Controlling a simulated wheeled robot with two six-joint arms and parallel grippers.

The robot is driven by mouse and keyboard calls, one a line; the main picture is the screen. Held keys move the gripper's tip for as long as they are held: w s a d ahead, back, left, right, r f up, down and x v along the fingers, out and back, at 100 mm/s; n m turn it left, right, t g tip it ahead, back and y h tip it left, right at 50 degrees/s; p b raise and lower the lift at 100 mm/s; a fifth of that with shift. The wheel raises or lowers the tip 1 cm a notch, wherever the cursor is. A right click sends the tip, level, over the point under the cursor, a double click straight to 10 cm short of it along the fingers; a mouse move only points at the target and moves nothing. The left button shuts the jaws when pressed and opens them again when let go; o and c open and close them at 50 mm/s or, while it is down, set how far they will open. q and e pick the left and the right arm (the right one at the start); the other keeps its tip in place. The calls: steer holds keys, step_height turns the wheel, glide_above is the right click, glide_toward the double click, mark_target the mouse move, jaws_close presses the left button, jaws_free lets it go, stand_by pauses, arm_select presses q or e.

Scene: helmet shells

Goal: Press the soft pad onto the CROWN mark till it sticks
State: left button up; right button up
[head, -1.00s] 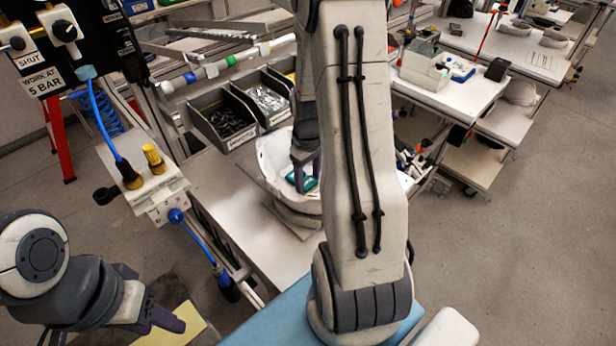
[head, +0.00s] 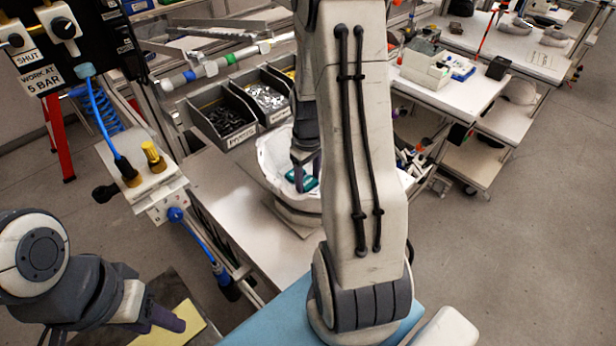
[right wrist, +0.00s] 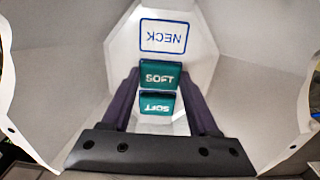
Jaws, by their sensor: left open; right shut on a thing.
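The soft pad is a teal block with SOFT on two visible faces (right wrist: 160,75). It also shows in the head view (head: 309,183). My right gripper (right wrist: 163,84) is shut on it, one dark finger at each side, inside the white helmet shell (head: 268,160). A blue-framed NECK mark (right wrist: 164,36) shows upside down on the shell's inner wall beyond the pad. No CROWN mark shows; the pad and gripper hide part of the shell's floor. Whether the pad touches the shell is unclear. My left gripper (head: 172,322) is open and empty at the lower left.
The shell sits on a round stand on the pale bench (head: 230,200). Grey bins (head: 224,118) of small parts stand behind it. A valve box (head: 152,178) with blue hoses is at the left. A yellow pad (head: 190,325) lies near my left gripper.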

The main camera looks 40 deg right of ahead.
steer(key=o, duration=1.4)
steer(key=shift+f, duration=0.1)
